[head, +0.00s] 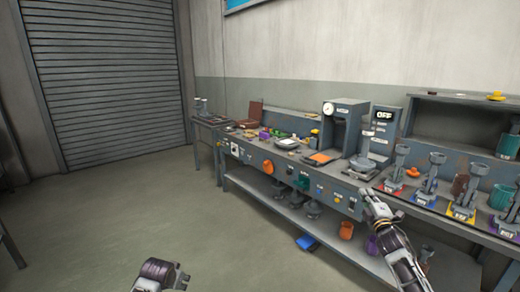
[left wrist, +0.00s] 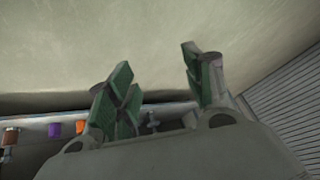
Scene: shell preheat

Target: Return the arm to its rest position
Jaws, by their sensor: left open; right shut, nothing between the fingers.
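My left arm (head: 160,275) shows as a short dark and white piece at the bottom edge of the head view, over bare floor and well away from the bench; I cannot make out its fingers there. In the left wrist view my left gripper (left wrist: 162,88) has its two green-padded fingers wide apart with nothing between them. My right gripper (head: 371,200) reaches up from the lower right in the head view. Its fingers are together and empty, in front of the bench's front edge; whether it touches the bench cannot be told.
A long grey workbench (head: 275,172) runs along the wall, with a press (head: 341,128), a scale-like device (head: 370,160) and several dispensers on colored bases. A blue bin (head: 306,242) is on the lower shelf. A roller shutter (head: 105,85) stands at left. The floor (head: 95,230) at left is clear.

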